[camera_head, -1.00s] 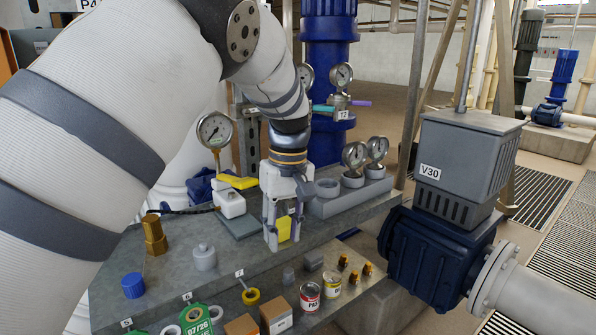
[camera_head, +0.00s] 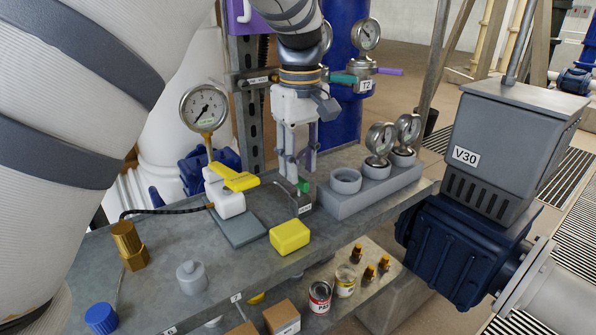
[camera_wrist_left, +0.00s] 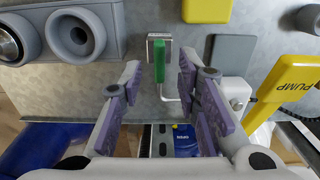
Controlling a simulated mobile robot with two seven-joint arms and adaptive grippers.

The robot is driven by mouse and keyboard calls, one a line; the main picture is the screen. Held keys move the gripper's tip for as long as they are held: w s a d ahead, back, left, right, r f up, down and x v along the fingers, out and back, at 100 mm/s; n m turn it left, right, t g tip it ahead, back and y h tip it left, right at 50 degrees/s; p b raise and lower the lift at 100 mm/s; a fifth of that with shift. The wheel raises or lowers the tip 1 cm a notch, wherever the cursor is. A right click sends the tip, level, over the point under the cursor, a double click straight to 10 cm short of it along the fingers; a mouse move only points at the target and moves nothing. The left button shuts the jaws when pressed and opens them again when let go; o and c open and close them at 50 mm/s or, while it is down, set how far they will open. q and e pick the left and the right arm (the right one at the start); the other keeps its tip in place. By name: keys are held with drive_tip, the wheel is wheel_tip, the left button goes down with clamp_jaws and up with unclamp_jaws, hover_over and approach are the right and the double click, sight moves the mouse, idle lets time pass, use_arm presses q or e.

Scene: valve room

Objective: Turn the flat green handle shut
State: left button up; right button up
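A small green handle (camera_head: 303,186) stands on a little grey block (camera_head: 301,205) on the bench, below and beside my left gripper's fingertips. In the left wrist view the flat green handle (camera_wrist_left: 159,62) lies between the two fingers, in line with them. My left gripper (camera_head: 293,178) points down and is open; in the wrist view both purple-padded fingers (camera_wrist_left: 160,82) stand apart, with a gap on each side of the handle. I cannot tell how the fingertip height compares with the handle. A teal handle (camera_head: 344,79) sits on the T2 valve behind. My right gripper is out of view.
A yellow block (camera_head: 290,237) lies in front of the green handle. A yellow PUMP lever (camera_head: 241,181) stands to its left, a grey socket block (camera_head: 370,190) with gauges to its right. A pressure gauge (camera_head: 204,107) rises behind the pump.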

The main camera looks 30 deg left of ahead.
sight(300, 187)
use_arm(q)
drive_tip(key=shift+f, duration=1.3)
clamp_jaws()
drive_tip(key=shift+m, duration=0.4)
drive_tip(key=m, duration=0.8)
drive_tip(key=shift+m, duration=0.3)
drive_tip(key=m, duration=0.4)
drive_tip(key=shift+m, duration=2.5)
